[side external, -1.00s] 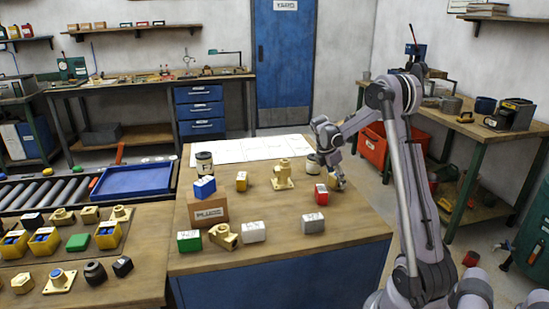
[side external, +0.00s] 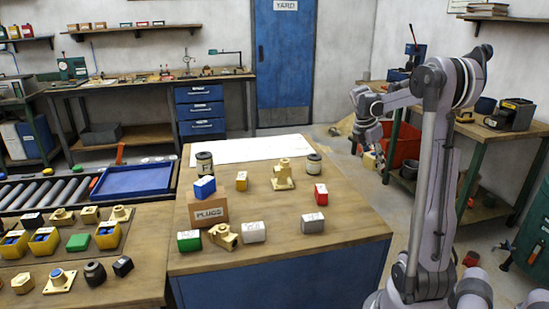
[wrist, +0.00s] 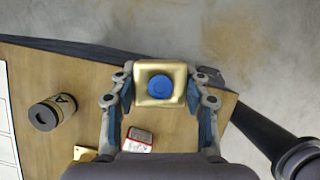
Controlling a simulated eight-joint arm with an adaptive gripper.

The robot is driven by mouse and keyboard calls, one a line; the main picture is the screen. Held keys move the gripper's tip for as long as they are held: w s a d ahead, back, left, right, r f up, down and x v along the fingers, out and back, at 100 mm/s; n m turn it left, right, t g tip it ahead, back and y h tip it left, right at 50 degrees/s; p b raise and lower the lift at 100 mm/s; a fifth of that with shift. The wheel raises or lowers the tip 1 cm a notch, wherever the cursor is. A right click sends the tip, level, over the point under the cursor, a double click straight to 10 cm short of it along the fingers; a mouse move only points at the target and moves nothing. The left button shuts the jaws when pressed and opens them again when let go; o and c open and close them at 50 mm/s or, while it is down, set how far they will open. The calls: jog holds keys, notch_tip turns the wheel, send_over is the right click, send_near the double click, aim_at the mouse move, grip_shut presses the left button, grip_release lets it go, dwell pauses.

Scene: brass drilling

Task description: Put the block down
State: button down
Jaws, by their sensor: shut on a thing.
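My gripper (side external: 370,148) is shut on a small brass block (side external: 370,160), held in the air off the right edge of the work table (side external: 345,228). In the wrist view the block (wrist: 140,98) sits between both fingers (wrist: 161,82). A round blue plug (wrist: 160,87) shows in its middle. Bare floor and the table's corner lie beyond the block there. The block touches no surface that I can see.
The work table carries a red block (side external: 321,195), white blocks (side external: 313,223), a brass fitting (side external: 283,180), dark cups (side external: 205,163) and a PLUGS box (side external: 208,210). White sheets (side external: 245,149) lie at its back. A red bin (side external: 405,143) stands on the right. The table's front right is clear.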

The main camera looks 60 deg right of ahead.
jog(key=w+d+r+n+t, duration=0.15)
jog(key=w+n, duration=0.25)
jog(key=w, duration=1)
jog(key=n+t, duration=0.3)
jog(key=n, duration=0.4)
send_over(250, 170)
jog(key=s, duration=0.2)
jog(key=shift+h, duration=0.3)
jog(key=f, duration=0.7)
jog(key=shift+w+a+f, duration=0.15)
jog(key=shift+w+a, duration=0.05)
jog(key=shift+a, duration=0.1)
jog(key=shift+w+a+f, duration=0.3)
jog(key=shift+w+f, duration=0.2)
jog(key=shift+f, duration=1.85)
jog(key=shift+f, duration=0.15)
jog(key=c, duration=0.7)
grip_release()
jog(key=shift+o, duration=0.2)
